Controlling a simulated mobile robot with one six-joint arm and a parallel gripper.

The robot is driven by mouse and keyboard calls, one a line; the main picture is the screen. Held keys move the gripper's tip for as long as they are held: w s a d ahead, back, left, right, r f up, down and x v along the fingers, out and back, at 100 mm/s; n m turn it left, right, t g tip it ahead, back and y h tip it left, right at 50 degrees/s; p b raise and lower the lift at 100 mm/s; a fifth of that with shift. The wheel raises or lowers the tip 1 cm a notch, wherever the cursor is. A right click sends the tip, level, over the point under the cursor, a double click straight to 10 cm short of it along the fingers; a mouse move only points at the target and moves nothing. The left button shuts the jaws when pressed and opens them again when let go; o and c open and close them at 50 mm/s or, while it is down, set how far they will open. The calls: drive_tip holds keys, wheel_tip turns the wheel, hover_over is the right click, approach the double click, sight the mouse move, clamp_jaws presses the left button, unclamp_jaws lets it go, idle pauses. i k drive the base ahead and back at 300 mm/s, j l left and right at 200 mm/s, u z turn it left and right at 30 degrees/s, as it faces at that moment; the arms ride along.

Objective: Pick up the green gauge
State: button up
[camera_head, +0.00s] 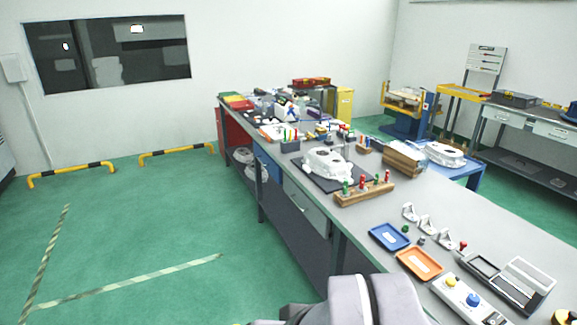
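A wooden rack (366,195) stands on the long grey workbench, in front of a white casting. Small upright pieces with green and red tops stand in it. A green-topped gauge (346,187) is at the rack's left end, and red-topped ones (362,183) stand to its right. A separate small green piece (405,229) lies by the blue tray; I cannot tell what it is. A grey and white part of my own arm rises at the bottom edge, in front of the bench. My gripper's fingers do not show.
The blue tray (390,237) and orange tray (419,263) lie near the bench's front edge. Small white brackets (427,224) stand behind them. A control box (467,300) and an open case (508,280) are at right. The white casting (327,163) sits behind the rack.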

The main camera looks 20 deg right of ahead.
sight(344, 193)
drive_tip(key=i+z, duration=0.15)
drive_tip(key=i, duration=0.45)
drive_tip(key=i+z, duration=0.1)
drive_tip(key=i, duration=0.55)
drive_tip(key=i+j+z, duration=0.15)
drive_tip(key=i, duration=0.45)
drive_tip(key=i+j+z, duration=0.1)
drive_tip(key=i, duration=0.5)
drive_tip(key=u, duration=0.45)
drive_tip(key=i+l+u, duration=0.1)
drive_tip(key=u, duration=0.35)
drive_tip(key=l+u, duration=0.15)
drive_tip(key=u, duration=0.3)
drive_tip(key=i+l+u, duration=0.1)
drive_tip(key=u, duration=0.35)
drive_tip(key=l+u, duration=0.1)
drive_tip(key=u, duration=0.35)
drive_tip(key=l+u, duration=0.15)
drive_tip(key=u, duration=0.3)
drive_tip(key=l+u, duration=0.1)
drive_tip(key=u, duration=7.75)
